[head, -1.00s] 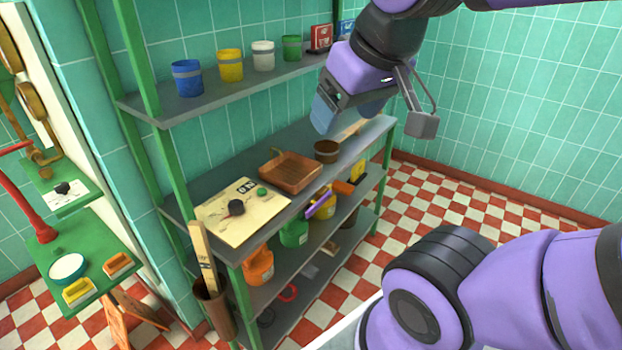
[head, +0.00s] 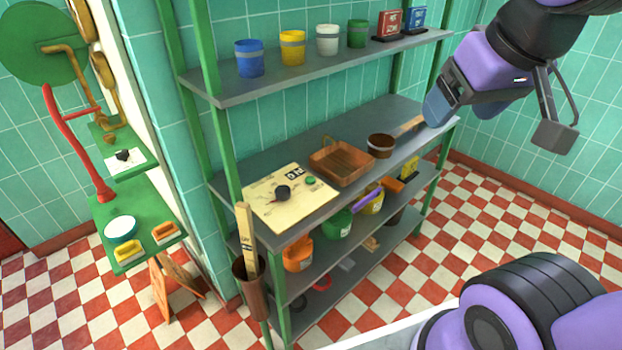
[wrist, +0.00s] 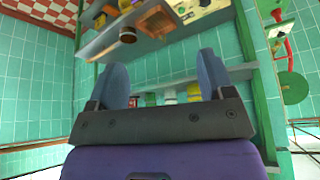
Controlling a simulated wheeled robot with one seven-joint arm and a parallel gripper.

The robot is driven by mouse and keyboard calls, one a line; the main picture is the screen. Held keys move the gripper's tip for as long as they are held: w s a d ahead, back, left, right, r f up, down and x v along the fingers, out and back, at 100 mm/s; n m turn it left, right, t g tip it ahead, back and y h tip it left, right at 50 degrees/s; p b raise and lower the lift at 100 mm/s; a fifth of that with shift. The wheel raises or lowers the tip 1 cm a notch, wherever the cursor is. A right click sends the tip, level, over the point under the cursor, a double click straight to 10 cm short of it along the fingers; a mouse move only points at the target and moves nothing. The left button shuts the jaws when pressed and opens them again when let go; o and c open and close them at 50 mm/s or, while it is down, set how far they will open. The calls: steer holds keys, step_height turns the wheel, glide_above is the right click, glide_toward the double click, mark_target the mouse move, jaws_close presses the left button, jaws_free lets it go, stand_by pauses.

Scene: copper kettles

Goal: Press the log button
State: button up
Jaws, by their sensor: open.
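A cream panel (head: 275,213) lies on the middle shelf in the head view. It carries a black knob (head: 283,192), a small green button (head: 310,181) and a dark label whose lettering I cannot read surely. Part of the panel shows at the top of the wrist view (wrist: 190,14). My gripper (head: 461,108) is open and empty, at the right end of the shelf unit, well apart from the panel. Its two blue-grey fingers stand wide apart in the wrist view (wrist: 162,78).
A wooden tray (head: 342,163) and a brown pot (head: 381,146) stand right of the panel. Coloured cups, including a blue one (head: 249,58), line the upper shelf (head: 330,68) above it. A green post (head: 202,110) and a holder (head: 250,285) with a wooden stick stand at left.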

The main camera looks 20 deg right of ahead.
jaws_close()
stand_by(1.7)
